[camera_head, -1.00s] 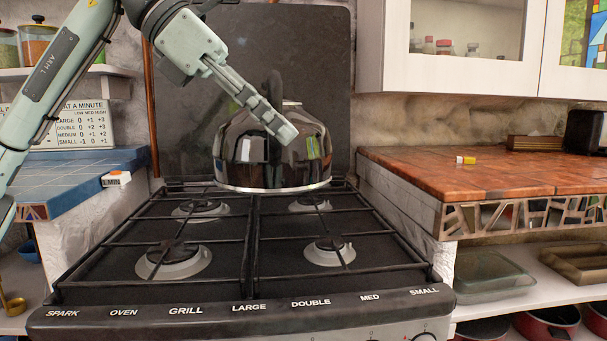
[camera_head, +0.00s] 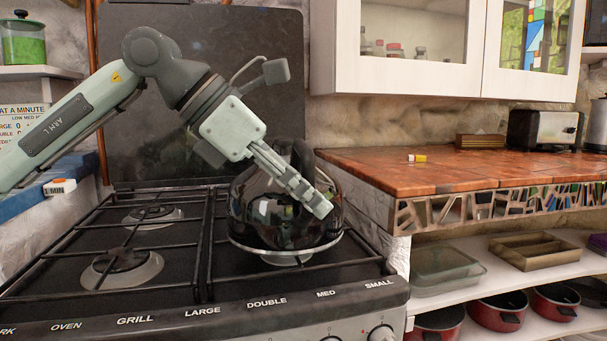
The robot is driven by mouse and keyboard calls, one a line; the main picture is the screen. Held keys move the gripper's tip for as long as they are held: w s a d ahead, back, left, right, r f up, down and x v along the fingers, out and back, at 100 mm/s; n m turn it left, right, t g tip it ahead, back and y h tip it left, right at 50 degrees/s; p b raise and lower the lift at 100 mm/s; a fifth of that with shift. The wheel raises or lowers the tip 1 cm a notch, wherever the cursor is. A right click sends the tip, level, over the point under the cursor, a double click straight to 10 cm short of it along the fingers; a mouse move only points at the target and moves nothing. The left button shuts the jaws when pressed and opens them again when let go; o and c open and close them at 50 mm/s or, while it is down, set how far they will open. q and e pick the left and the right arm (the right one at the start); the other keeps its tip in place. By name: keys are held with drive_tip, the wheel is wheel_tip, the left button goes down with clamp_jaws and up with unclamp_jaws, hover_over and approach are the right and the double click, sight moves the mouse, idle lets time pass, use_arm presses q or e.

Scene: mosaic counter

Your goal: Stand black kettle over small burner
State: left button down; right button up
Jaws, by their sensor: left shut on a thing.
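The black kettle (camera_head: 262,212) is glossy, with a round body, a pale base rim and a dark upright handle. It is upright over the right half of the hob (camera_head: 225,268). My left gripper (camera_head: 314,201) crosses in front of it and is shut on it, by the handle as far as I can tell. Part of a burner (camera_head: 288,259) shows just below the kettle's front rim. The kettle hides the rest of that side, including the back right burner. I cannot tell whether its base touches the grate. My right gripper is not in view.
Two burners on the left, back (camera_head: 152,217) and front (camera_head: 122,268), are uncovered. A wooden counter (camera_head: 400,172) with a mosaic edge stands close on the right. A dark panel (camera_head: 200,60) rises behind the hob. A blue-tiled counter (camera_head: 30,203) lies at the left.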

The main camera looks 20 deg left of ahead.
use_arm(q)
drive_tip(key=shift+f, duration=0.15)
drive_tip(key=c, duration=1.9)
unclamp_jaws()
drive_tip(key=shift+f, duration=0.2)
drive_tip(key=o, duration=0.4)
drive_tip(key=shift+o, duration=0.2)
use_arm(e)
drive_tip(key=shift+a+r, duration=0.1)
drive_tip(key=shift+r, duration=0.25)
